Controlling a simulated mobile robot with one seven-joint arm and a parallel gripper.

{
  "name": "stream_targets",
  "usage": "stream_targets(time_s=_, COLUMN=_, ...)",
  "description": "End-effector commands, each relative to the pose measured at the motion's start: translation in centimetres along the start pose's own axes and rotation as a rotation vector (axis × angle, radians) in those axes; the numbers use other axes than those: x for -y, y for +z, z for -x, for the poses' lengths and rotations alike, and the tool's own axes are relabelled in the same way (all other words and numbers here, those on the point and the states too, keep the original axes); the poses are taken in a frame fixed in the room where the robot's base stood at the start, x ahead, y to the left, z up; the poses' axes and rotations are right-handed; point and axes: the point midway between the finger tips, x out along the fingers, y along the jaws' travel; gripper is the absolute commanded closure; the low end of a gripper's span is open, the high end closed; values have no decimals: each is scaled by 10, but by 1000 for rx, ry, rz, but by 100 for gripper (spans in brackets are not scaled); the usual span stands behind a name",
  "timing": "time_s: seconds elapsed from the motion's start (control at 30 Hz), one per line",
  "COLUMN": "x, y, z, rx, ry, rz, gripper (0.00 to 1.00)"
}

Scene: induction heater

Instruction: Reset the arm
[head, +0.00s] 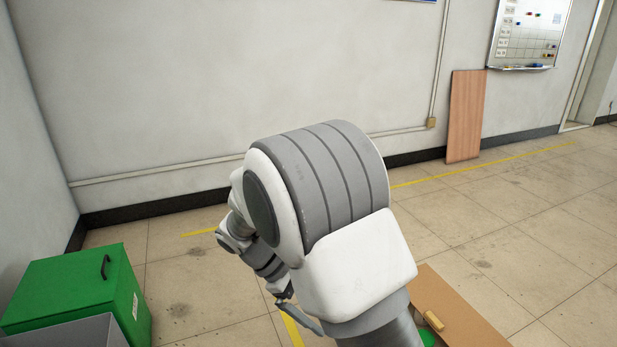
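My arm (325,215) fills the middle of the head view, with its large white and grey joint close to the camera. The thinner arm links show to its left and fold downward. My gripper (297,313) is partly visible below them, low in the picture above the floor. The big arm link hides part of it. I see one slim grey finger-like part pointing down and right. I cannot see whether the fingers are apart, and no held object shows.
A green box (75,290) with a black handle and a grey bin (75,332) stand at the lower left. A brown board (460,310) with a wooden piece (434,322) shows at bottom right. A wooden panel (465,115) leans on the wall. Floor at right is clear.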

Motion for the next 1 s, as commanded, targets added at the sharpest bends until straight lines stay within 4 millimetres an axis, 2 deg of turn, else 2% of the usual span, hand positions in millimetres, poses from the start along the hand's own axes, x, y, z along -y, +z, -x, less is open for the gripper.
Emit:
stream_targets(time_s=0.03, x=-4, y=16, z=5, rx=-40, ry=-28, rz=-46, gripper=0)
stream_targets(time_s=0.1, x=-7, y=35, z=10, rx=-94, ry=-65, rz=-107, gripper=0)
stream_targets(time_s=0.47, x=-4, y=128, z=27, rx=-363, ry=-223, rz=-435, gripper=0)
stream_targets(time_s=0.7, x=11, y=181, z=34, rx=-535, ry=-294, rz=-661, gripper=0)
stream_targets(time_s=1.0, x=38, y=231, z=38, rx=-742, ry=-343, rz=-942, gripper=0)
